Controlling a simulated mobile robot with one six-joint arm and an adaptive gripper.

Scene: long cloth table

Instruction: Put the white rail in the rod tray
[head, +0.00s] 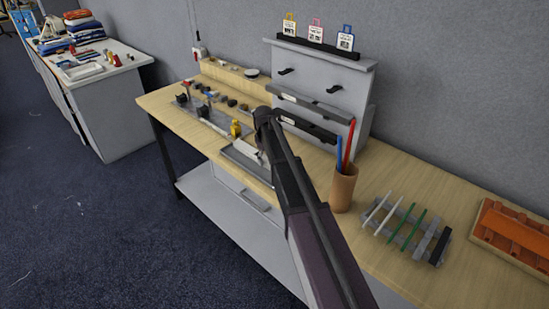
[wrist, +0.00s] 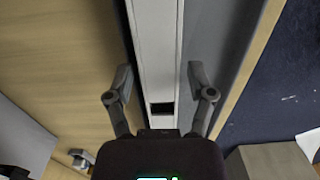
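The white rail (wrist: 157,50) runs lengthwise between my open fingers in the wrist view, with a dark slot near its lower end. In the head view a pale strip of it (head: 243,147) shows beside my gripper (head: 262,151), partly hidden by my arm. My gripper also shows in the wrist view (wrist: 160,92), with one finger on each side of the rail and gaps between. The rail lies by a grey flat surface (wrist: 215,55). A grey slotted rack (head: 408,228) with white and green rods stands at right; I cannot tell whether it is the rod tray.
A brown cup (head: 343,190) with red and blue sticks stands right of my arm. An orange tray (head: 515,235) is at the far right. Small parts (head: 205,97) and a yellow item (head: 236,129) lie at left.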

